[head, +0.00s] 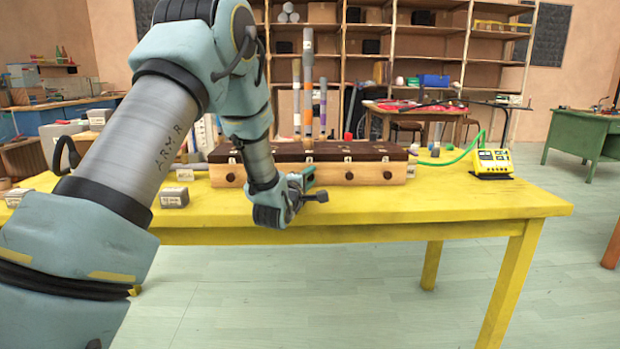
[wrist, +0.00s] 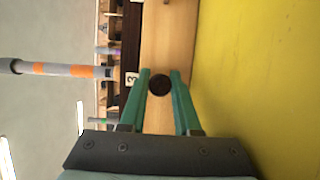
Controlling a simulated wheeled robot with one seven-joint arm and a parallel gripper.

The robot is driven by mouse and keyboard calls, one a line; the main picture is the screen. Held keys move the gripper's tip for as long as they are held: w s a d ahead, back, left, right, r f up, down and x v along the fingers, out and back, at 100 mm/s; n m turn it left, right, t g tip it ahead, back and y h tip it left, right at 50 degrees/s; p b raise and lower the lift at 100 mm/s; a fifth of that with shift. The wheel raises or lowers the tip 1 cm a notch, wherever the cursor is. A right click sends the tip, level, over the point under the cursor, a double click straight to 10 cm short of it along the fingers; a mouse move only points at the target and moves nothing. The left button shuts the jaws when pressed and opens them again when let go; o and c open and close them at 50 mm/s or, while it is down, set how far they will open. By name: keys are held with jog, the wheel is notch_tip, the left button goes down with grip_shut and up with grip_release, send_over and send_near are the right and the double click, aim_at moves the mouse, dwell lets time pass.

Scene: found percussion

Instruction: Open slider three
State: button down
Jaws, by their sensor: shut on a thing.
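A long wooden box (head: 365,178) with a dark brown top stands on the yellow table, with round dark knobs along its front face. In the wrist view, the knob of slider three (wrist: 160,85) sits beside a white label with a 3 (wrist: 131,79). My gripper (wrist: 160,72) has its green fingers on both sides of this knob, shut on it. In the head view my gripper (head: 307,178) is at the front of the box, near its middle, and my arm hides part of the box. How far the slider stands out cannot be told.
Banded pipes (head: 308,85) rise upright from the box. The yellow table (head: 460,202) has free room in front and to the right. A yellow device (head: 492,163) with a green hose stands at the right. A small grey block (head: 174,197) lies at the left.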

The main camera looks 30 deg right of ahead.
dwell(0.4)
jog(key=shift+s+a+b, duration=0.3)
jog(key=shift+s+a, duration=0.05)
jog(key=shift+s, duration=0.35)
jog(key=shift+s+a+b, duration=0.25)
jog(key=shift+s+a, duration=0.05)
jog(key=shift+s, duration=0.35)
jog(key=c, duration=0.6)
grip_release()
jog(key=v, duration=1)
jog(key=shift+s+a+b, duration=0.25)
jog(key=shift+s+b, duration=0.05)
